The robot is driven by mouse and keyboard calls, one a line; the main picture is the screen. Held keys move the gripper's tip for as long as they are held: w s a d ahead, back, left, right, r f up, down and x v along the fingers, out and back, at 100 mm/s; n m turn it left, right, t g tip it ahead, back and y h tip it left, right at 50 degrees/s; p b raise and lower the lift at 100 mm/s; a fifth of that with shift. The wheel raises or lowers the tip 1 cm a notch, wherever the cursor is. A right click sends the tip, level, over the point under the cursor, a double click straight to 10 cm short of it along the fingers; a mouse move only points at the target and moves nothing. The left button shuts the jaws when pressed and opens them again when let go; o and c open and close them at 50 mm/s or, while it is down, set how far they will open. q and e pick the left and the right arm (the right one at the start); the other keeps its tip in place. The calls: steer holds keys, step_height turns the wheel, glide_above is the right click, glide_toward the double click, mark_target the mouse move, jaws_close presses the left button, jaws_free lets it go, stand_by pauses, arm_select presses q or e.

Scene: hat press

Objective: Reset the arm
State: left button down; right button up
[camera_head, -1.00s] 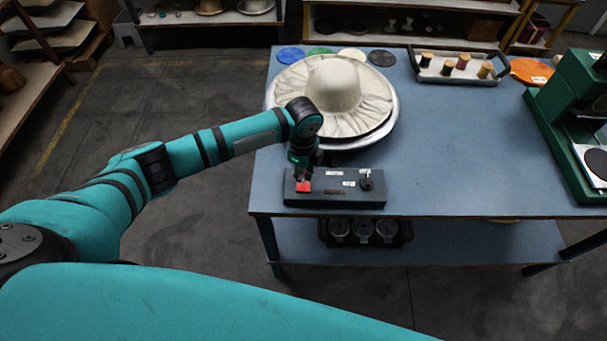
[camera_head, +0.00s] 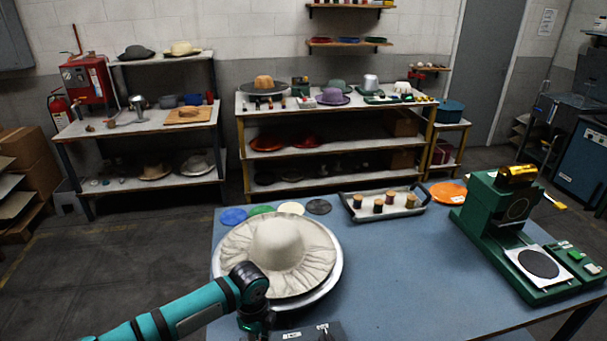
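My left arm reaches in from the bottom left, and my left gripper (camera_head: 257,326) points down at the near left of the blue table (camera_head: 400,270). Its fingertips are at or below the bottom edge, so I cannot see whether it is open or shut. A dark control box (camera_head: 300,334) with white labels is just right of it, mostly cut off by the frame. A cream wide-brimmed hat (camera_head: 279,246) lies on a round metal plate (camera_head: 335,272) just behind my gripper. My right gripper is not in view.
A green press (camera_head: 505,235) stands at the table's right. A tray (camera_head: 350,205) of thread spools, an orange disc (camera_head: 447,192) and several coloured discs lie along the back edge. The table's middle is clear. Shelves (camera_head: 330,105) with hats stand along the wall.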

arm_select(q)
steer(key=s+d+n+t+h, duration=0.1)
steer(key=s+d+n+h, duration=0.2)
steer(key=s+d+n, duration=0.55)
steer(key=s+a+r+n+t+y, duration=0.1)
steer(key=s+a+r+n, duration=0.2)
steer(key=s+a+n, duration=0.35)
steer(key=s+a+r+n+t+y, duration=0.2)
steer(key=s+a+n, duration=0.2)
steer(key=s+a, duration=0.5)
steer(key=s+d+f+g+b, duration=0.1)
steer(key=s+f+b, duration=0.15)
steer(key=f, duration=1.35)
steer(key=s+f+g+b, duration=0.1)
steer(key=f+b, duration=0.3)
steer(key=f, duration=1.3)
steer(key=s+a+f+g+b, duration=0.1)
steer(key=s+a+f+b, duration=0.1)
steer(key=s+f, duration=1.3)
step_height(320, 180, down, 4)
steer(key=shift+s+a+f+m+b, duration=0.2)
steer(key=shift+s+a+m+b, duration=0.15)
steer(key=shift+b, duration=0.5)
